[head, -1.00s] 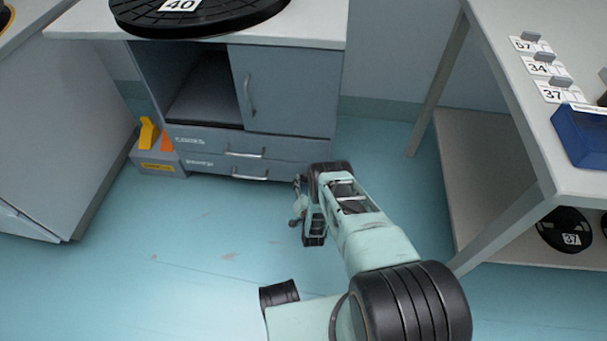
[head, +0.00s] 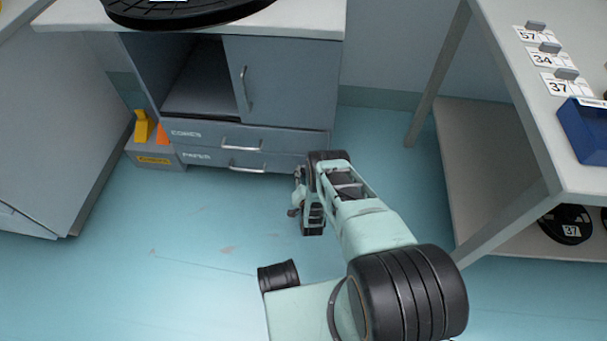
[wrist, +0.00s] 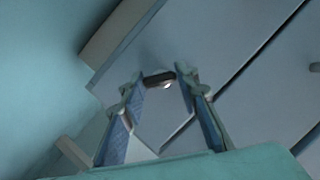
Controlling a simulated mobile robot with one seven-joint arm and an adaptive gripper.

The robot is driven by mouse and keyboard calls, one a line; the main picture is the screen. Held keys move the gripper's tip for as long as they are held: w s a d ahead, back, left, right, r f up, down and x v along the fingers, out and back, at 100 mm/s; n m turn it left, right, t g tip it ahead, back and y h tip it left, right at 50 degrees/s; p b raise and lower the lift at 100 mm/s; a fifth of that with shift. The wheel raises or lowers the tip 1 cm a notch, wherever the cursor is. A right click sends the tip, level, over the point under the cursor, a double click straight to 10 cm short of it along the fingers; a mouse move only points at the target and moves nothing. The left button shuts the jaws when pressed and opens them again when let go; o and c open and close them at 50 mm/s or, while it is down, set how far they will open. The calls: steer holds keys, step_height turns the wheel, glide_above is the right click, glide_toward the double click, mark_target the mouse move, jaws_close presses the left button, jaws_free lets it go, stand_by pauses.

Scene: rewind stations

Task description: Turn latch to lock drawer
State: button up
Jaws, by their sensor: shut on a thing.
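The grey cabinet has two low drawers, the upper one labelled COINES or similar (head: 215,135) and the lower one labelled PAPER (head: 210,158). Both look closed in the head view. A small dark latch (wrist: 158,78) with a bright spot shows in the wrist view on the grey front, near its lower edge. My gripper (head: 298,196) is low at the cabinet's right front corner. In the wrist view my gripper (wrist: 162,88) has its two fingers on either side of the latch, shut on it. The latch is hidden behind my arm in the head view.
The cabinet's sliding door (head: 280,85) leaves its left side open. A grey box with yellow and orange items (head: 155,157) stands left of the drawers. A white table (head: 540,150) stands to the right. The floor in front is clear.

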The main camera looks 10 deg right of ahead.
steer(key=n, duration=0.1)
steer(key=n+h, duration=0.1)
steer(key=shift+w+a+r+n+g+h, duration=0.1)
steer(key=shift+a+n+g+h, duration=0.05)
steer(key=shift+n+g+h, duration=0.45)
steer(key=shift+n+h, duration=0.4)
steer(key=shift+n, duration=0.2)
steer(key=o, duration=1.1)
steer(key=shift+v, duration=3.8)
